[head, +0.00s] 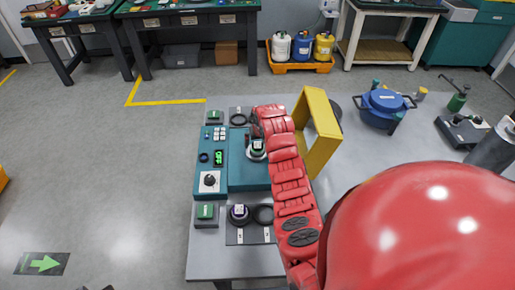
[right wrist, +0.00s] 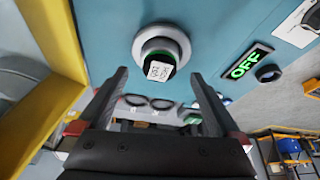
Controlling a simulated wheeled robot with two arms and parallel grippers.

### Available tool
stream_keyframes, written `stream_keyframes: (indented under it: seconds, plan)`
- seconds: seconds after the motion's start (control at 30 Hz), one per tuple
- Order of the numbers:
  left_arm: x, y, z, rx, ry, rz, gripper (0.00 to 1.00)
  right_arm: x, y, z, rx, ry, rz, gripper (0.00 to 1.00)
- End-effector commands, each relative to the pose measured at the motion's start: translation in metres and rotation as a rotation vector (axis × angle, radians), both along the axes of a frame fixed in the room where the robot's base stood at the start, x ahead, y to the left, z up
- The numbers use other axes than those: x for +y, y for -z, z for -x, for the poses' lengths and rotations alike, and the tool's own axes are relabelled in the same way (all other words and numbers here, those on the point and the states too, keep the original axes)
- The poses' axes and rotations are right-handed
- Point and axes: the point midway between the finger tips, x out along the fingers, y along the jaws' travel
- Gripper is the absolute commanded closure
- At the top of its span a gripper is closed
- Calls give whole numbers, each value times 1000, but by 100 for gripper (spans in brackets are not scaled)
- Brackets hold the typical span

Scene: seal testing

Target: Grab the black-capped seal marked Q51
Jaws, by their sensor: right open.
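A black-capped seal with a white label (head: 257,147) sits upright in a round white seat on the teal test panel (head: 240,178). In the right wrist view the same seal (right wrist: 158,70) shows a green ring and a label too blurred to read. My right gripper (right wrist: 160,75) is open and empty, with its two fingers spread apart just short of the seal. In the head view my right arm partly hides this gripper. A second dark seal with a white label (head: 239,211) stands on a dark mat at the near side; its marking is unreadable. My left gripper is not in view.
A yellow frame (head: 321,135) stands close to the right of my right forearm. Black rings (head: 263,214) lie on the mat. A lit green OFF display (right wrist: 250,62) and a knob (head: 209,180) are on the panel. A blue pot (head: 385,102) stands farther right.

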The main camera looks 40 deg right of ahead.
Motion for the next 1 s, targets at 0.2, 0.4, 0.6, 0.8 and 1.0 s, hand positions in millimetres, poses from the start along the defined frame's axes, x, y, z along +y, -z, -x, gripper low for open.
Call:
stream_keyframes:
  seconds: [0.2, 0.4, 0.6, 0.8, 1.0]
  plan:
    - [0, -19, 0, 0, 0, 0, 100, -3, 18, -9, 2, 1, -1, 0]
    - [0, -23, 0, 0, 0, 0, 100, -5, 34, -13, 5, 1, -2, 0]
    - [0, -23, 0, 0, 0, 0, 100, -6, 38, -15, 0, 0, 1, 0]
    - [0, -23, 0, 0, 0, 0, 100, -6, 38, -15, 0, 0, 1, 7]
    - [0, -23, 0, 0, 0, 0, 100, -6, 38, -15, 0, 1, 1, 43]
